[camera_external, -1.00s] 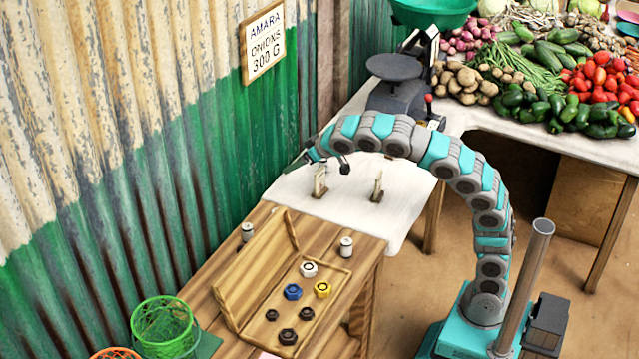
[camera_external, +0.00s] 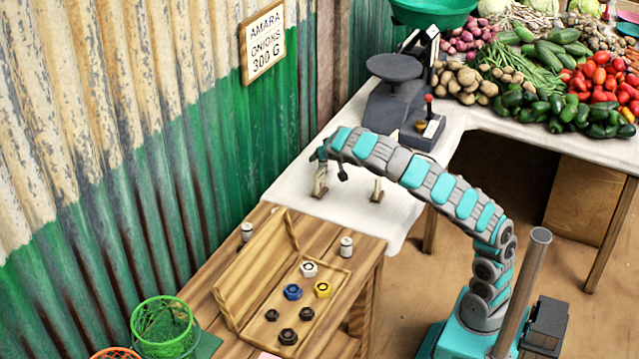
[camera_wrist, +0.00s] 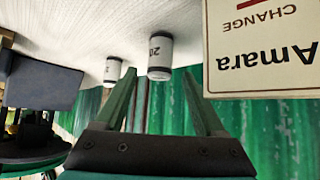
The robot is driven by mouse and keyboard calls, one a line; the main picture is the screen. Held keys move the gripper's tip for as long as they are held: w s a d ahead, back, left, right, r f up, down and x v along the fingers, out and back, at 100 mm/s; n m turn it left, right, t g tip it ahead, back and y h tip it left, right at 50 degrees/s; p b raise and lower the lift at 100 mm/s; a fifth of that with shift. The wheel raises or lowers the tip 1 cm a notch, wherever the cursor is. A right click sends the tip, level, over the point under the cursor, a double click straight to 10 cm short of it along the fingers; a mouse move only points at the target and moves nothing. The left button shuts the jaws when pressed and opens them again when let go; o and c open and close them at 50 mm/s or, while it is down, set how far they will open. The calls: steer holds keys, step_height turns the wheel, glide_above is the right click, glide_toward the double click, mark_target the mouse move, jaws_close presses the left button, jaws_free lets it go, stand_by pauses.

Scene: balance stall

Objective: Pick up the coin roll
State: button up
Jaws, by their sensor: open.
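My gripper (camera_external: 332,168) is open and empty, low over the white-covered table, with its fingers pointing down toward the small wooden stands. In the wrist view, which is upside down, its two green fingers (camera_wrist: 158,78) are spread. A white cylinder marked 20 (camera_wrist: 160,57), which looks like a coin roll, appears in the gap just past the fingertips, apart from them. A second, similar white cylinder (camera_wrist: 112,69) stands farther left, by the left fingertip. Both stand upright on the white cloth.
An "Amara change" sign (camera_wrist: 262,45) is close by at the upper right of the wrist view. Wooden stands (camera_external: 377,190) are on the cloth. The dark scale (camera_external: 388,105) stands behind. A wooden tray (camera_external: 240,290) with hex nuts lies in front. The corrugated wall (camera_external: 225,150) borders the left.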

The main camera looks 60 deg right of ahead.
steer(key=x, duration=0.4)
steer(key=shift+d+f, duration=0.15)
steer(key=shift+f, duration=0.25)
jaws_close()
stand_by(0.4)
